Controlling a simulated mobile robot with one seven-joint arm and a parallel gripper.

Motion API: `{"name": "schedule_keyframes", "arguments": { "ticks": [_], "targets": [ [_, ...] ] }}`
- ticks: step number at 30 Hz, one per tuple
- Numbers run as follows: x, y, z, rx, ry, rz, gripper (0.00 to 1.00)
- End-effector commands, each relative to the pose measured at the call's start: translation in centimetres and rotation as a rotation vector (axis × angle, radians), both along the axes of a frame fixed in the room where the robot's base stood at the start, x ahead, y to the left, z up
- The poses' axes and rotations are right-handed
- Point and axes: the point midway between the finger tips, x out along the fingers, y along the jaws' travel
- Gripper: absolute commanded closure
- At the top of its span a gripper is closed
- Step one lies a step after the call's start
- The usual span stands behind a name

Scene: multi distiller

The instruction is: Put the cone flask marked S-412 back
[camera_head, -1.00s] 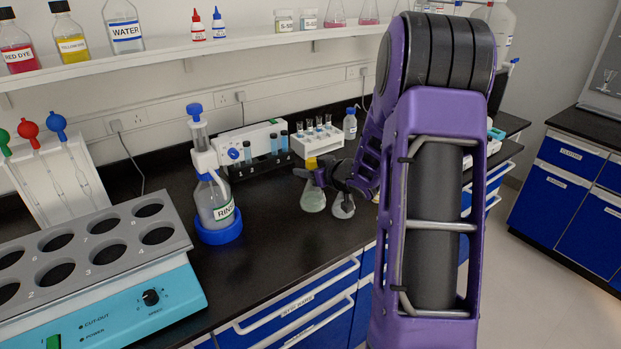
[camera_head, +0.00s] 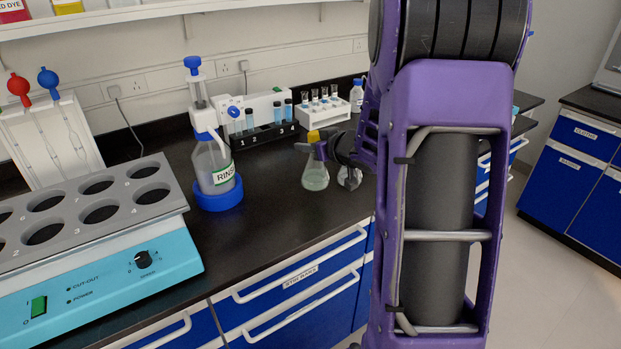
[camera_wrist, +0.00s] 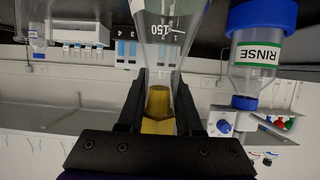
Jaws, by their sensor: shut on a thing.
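A clear cone flask (camera_head: 315,178) with a pale liquid and a yellow top (camera_head: 318,136) is upright over the black counter. My gripper (camera_head: 322,148) is shut on its neck, coming from the right. In the wrist view, which is upside down, the flask's glass (camera_wrist: 162,50) shows a 150 mark, and its yellow top shows between my fingers (camera_wrist: 158,88). No S-412 marking is readable. I cannot tell whether its base touches the counter. A second clear glass vessel (camera_head: 349,180) is just right of it, partly hidden by my gripper.
The rinse bottle (camera_head: 214,165) in its blue base stands left of the flask. Behind are a numbered black rack (camera_head: 265,136) and a white tube rack (camera_head: 325,113). A grey-and-blue device with round holes (camera_head: 100,235) fills the left front. Bare counter (camera_head: 265,220) lies between.

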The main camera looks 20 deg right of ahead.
Motion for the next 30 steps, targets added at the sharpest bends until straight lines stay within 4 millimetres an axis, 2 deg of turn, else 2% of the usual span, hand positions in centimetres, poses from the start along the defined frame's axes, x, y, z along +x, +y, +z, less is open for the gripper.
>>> {"name": "schedule_keyframes", "arguments": {
  "ticks": [1,7,13,25,26,30],
  "targets": [
    [0.0,0.0,-0.9,0.002,-0.001,0.000,1.00],
    [0.0,0.0,-2.4,0.001,0.000,0.000,1.00],
    [0.0,-0.1,-5.1,0.001,0.000,-0.001,1.00],
    [0.0,0.0,-5.6,-0.001,-0.002,-0.001,1.00],
    [0.0,0.0,-5.5,-0.001,-0.002,-0.001,0.62],
    [0.0,0.0,-5.5,-0.001,-0.001,-0.001,0.37]
  ]
}}
